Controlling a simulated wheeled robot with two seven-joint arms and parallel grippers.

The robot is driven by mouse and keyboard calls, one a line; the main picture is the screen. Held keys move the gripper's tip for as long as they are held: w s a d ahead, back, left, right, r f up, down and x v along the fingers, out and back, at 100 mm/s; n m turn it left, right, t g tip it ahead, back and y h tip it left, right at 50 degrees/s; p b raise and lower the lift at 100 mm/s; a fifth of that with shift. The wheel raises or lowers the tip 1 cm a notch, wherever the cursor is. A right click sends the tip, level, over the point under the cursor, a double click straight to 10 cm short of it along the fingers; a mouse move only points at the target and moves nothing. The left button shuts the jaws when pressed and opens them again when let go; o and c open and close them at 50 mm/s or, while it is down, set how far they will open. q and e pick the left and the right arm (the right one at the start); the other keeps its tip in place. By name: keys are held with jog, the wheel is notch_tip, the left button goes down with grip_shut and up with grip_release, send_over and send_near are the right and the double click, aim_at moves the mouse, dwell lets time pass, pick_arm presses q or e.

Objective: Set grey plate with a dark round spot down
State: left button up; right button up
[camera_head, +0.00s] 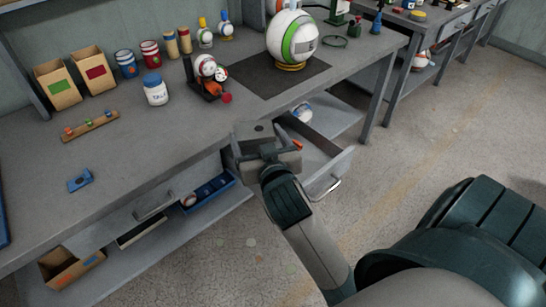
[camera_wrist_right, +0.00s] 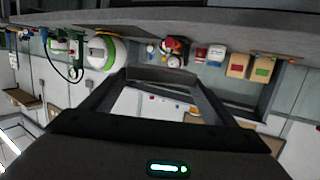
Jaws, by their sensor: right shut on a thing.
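The grey plate with a dark round spot (camera_head: 252,133) is at the front edge of the workbench in the head view, close to the open drawer. My right gripper (camera_head: 264,150) is shut on it, and its fingers partly cover the plate. In the right wrist view, the two dark fingers (camera_wrist_right: 160,84) reach forward with a grey strip of the plate between their tips. I cannot tell whether the plate touches the bench edge. My left gripper is not in view.
The workbench (camera_head: 130,145) has clear room at its front middle. A dark mat (camera_head: 262,83) carries a white-green ball (camera_head: 292,38) at the back. A small red-black device (camera_head: 208,77) and a white jar (camera_head: 155,90) stand nearby. An open drawer (camera_head: 318,160) juts out below.

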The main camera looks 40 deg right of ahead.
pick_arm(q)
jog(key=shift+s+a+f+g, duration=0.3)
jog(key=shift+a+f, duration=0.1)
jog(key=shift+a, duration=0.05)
pick_arm(e)
jog(key=s+d+f+m+g+h, duration=0.1)
jog(key=s+d+f+m+h, duration=0.1)
jog(key=s+d+f, duration=0.3)
jog(key=d+h, duration=0.1)
jog(key=d, duration=0.1)
jog(key=shift+s+d+m+g, duration=0.25)
jog(key=shift+d+m+g, duration=0.05)
jog(key=shift+d+m, duration=0.1)
jog(key=shift+w+a, duration=0.1)
jog(key=shift+w, duration=0.05)
jog(key=w+a+f, duration=0.3)
jog(key=w+f, duration=0.4)
jog(key=w, duration=0.4)
jog(key=shift+a, duration=0.3)
jog(key=shift+f, duration=1.95)
pick_arm(q)
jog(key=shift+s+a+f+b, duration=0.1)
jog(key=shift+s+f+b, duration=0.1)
jog(key=shift+b, duration=0.25)
pick_arm(e)
jog(key=shift+f, duration=0.2)
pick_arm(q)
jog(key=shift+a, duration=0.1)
pick_arm(e)
jog(key=shift+f, duration=0.1)
